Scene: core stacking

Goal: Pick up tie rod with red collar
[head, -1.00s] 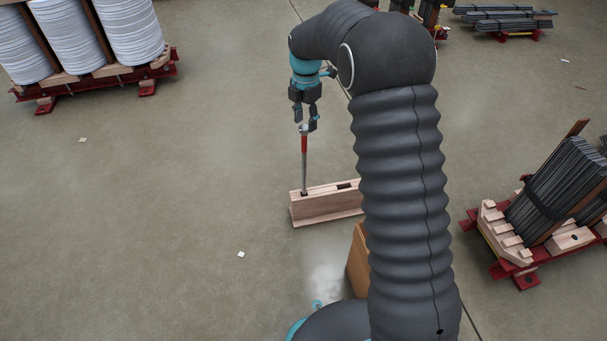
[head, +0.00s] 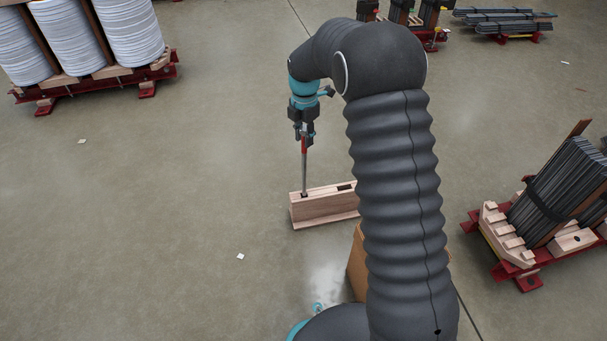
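The tie rod with the red collar (head: 304,147) stands upright in the wooden block (head: 325,211), its lower end in a hole in the block's top. The collar is near the upper end and partly covered by my gripper. My gripper (head: 304,138) points down over the rod, with its fingers on either side of the upper end. The fingers look apart, with the rod between them; any contact is too small to see. My arm hides the right end of the block.
A brown box (head: 357,262) stands partly behind my arm. A red-based rack of dark bars (head: 506,246) is at the right. White drums on a red pallet (head: 94,85) are at the upper left.

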